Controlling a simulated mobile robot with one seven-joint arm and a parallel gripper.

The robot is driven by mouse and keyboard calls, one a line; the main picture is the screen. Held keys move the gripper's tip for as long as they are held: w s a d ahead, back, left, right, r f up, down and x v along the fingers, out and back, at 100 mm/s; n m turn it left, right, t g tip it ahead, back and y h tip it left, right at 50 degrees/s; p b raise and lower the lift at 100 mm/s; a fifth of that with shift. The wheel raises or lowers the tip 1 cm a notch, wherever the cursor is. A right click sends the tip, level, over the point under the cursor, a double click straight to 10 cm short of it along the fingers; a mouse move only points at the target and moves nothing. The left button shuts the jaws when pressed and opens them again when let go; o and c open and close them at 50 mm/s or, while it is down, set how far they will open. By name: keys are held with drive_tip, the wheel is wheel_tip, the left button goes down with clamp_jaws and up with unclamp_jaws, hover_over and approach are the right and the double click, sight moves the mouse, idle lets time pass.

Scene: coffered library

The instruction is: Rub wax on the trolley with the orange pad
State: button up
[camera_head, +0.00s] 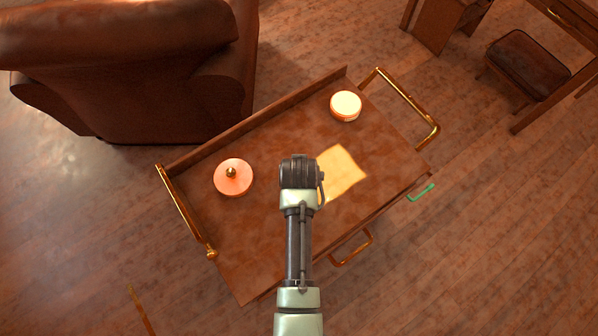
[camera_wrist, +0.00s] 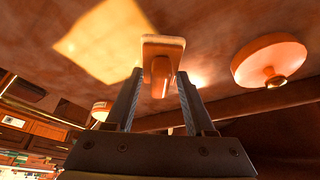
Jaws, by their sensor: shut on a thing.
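The brown wooden trolley (camera_head: 265,235) stands in the middle of the head view, its top tilted across the picture. In the wrist view my gripper (camera_wrist: 158,98) is shut on the handle of an orange pad (camera_wrist: 163,45). In the head view my gripper (camera_head: 300,172) is over the middle of the trolley top and hides the pad. I cannot tell whether the pad touches the top. A round salmon-orange disc with a gold knob (camera_head: 233,178) lies left of my gripper, also in the wrist view (camera_wrist: 262,62). No wax smear is clearly visible.
A yellow cloth-like square (camera_head: 342,174) lies just right of my gripper. A round cream-topped tin (camera_head: 345,105) stands near the top's far corner. Brass rails (camera_head: 181,210) edge the trolley ends. A leather armchair (camera_head: 150,80) is behind, a stool (camera_head: 528,65) at upper right.

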drive_tip(key=shift+r+p, duration=1.8)
drive_tip(key=shift+r, duration=0.55)
drive_tip(key=shift+s, duration=0.1)
